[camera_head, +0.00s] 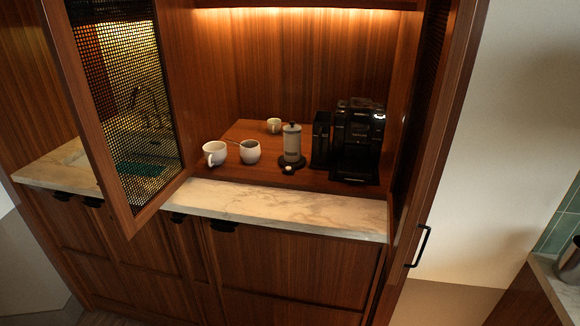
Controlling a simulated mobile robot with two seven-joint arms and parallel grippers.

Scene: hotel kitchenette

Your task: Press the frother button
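The frother (292,145) is a light grey cylinder with a dark lid knob, upright on a round black base (293,163). A small pale round spot at the front of the base looks like its button (288,169). It stands on the wooden surface inside the open cabinet niche, between a white bowl-like cup and a black coffee machine. Neither of my grippers shows in the head view, and nothing touches the frother.
A black coffee machine (357,140) stands right of the frother. A white mug (215,153), a white cup with a spoon (250,152) and a small cup (274,126) stand left. Open doors (128,100) flank the niche. The marble front ledge (270,204) is clear.

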